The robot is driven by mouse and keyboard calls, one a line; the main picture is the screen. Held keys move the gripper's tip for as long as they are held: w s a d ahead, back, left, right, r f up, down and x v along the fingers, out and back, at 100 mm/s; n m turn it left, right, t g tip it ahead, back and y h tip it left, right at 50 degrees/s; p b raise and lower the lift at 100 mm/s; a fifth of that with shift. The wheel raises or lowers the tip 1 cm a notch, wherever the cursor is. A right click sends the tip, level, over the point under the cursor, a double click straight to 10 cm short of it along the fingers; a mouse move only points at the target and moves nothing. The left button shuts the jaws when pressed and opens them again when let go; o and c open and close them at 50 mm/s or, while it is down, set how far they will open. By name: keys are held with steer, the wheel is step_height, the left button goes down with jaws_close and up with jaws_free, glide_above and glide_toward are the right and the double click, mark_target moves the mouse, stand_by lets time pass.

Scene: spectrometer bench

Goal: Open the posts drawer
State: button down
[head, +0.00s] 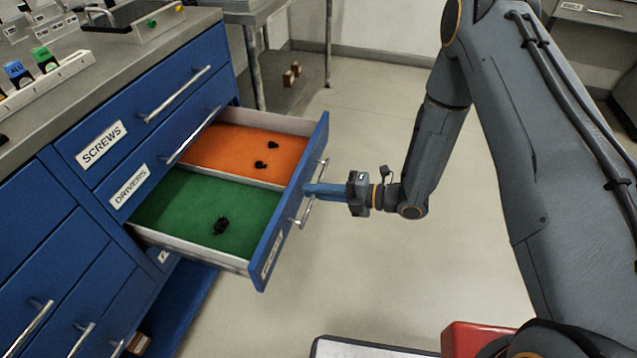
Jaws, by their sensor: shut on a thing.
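A blue drawer (288,200) below the SCREWS and DRIVERS drawers stands pulled out of the cabinet. Its front carries a label (271,258) seen too steeply to read clearly, so I cannot confirm that it says posts. Inside, a green section (180,205) holds one small black part (220,226), and an orange section (225,150) holds two small black parts (260,165). My gripper (309,190) reaches in from the right and is shut on the drawer's silver bar handle (303,213). The fingertips partly hide the handle's middle.
The SCREWS drawer (130,125) and DRIVERS drawer (145,165) are shut above. The bench top (90,60) holds racks with coloured parts. A grey table (255,15) stands behind. A red block (475,338) is at the bottom. Clear floor (365,110) lies right of the drawer.

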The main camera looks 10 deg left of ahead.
steer(key=shift+s+d, duration=0.1)
steer(key=shift+d, duration=0.2)
steer(key=c, duration=2.1)
jaws_free()
steer(key=shift+v, duration=3.95)
